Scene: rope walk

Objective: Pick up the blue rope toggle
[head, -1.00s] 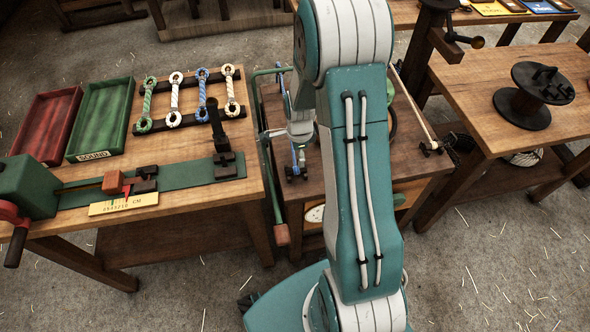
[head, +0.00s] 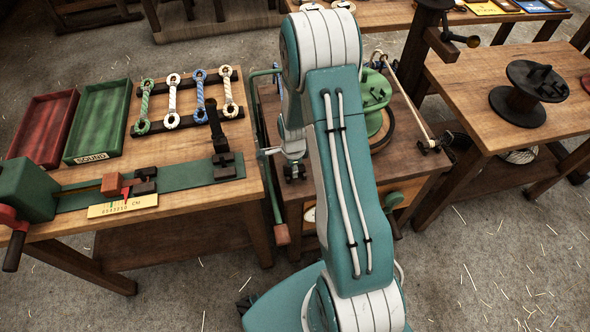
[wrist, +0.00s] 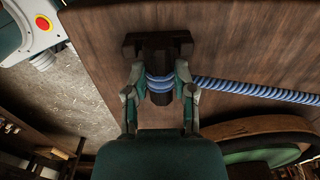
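The blue rope toggle (head: 200,97), a blue-and-white strand with looped ends, lies on the dark rack on the left bench, between a white one and a cream one. My gripper (head: 294,160) is over the middle table, to the right of that bench and apart from the toggle. In the wrist view my gripper (wrist: 161,77) has a finger on each side of blue rope turns (wrist: 158,84) around a dark fitting. I cannot tell if the fingers press on the rope. The toggle on the rack does not show in the wrist view.
A green toggle (head: 144,107) and a white toggle (head: 172,100) share the rack (head: 186,123). A green tray (head: 100,120) and a red tray (head: 43,128) stand left of it. A dark post (head: 217,125) stands close in front. In the wrist view a blue rope (wrist: 255,91) runs right.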

